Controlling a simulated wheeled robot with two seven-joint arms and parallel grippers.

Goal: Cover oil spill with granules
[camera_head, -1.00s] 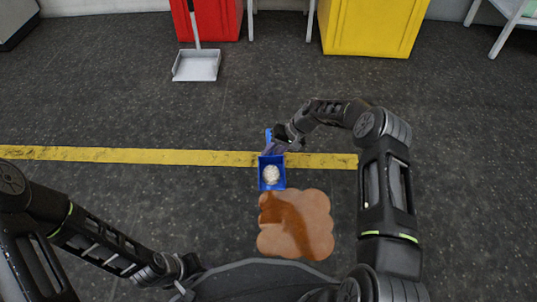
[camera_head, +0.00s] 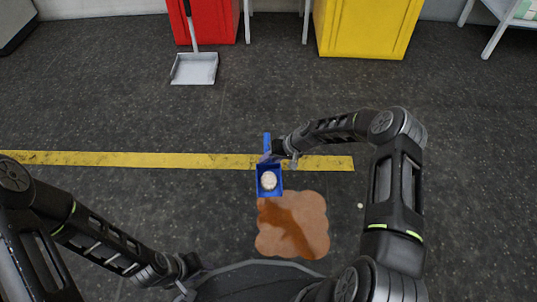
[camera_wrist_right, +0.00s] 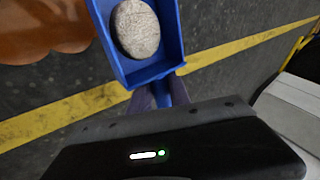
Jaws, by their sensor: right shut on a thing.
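The oil spill (camera_head: 295,228) is a brown, scalloped patch on the dark floor, in front of my base. A blue scoop (camera_head: 259,190) with a pale heap of granules (camera_head: 269,181) in it is at the spill's far left edge. My right gripper (camera_head: 271,156) is shut on the scoop's handle. In the right wrist view the scoop (camera_wrist_right: 177,35) and the granules (camera_wrist_right: 136,29) show close up, with part of the spill (camera_wrist_right: 40,28) at the left. My left gripper (camera_head: 187,275) is low at the left, near my base; its fingers are too small to judge.
A yellow floor line (camera_head: 120,158) runs behind the spill. A grey dustpan (camera_head: 194,69) stands by a red bin (camera_head: 213,20) at the back. A yellow bin (camera_head: 368,28) is at the back right. A small pale speck (camera_head: 360,205) lies right of the spill. The middle floor is clear.

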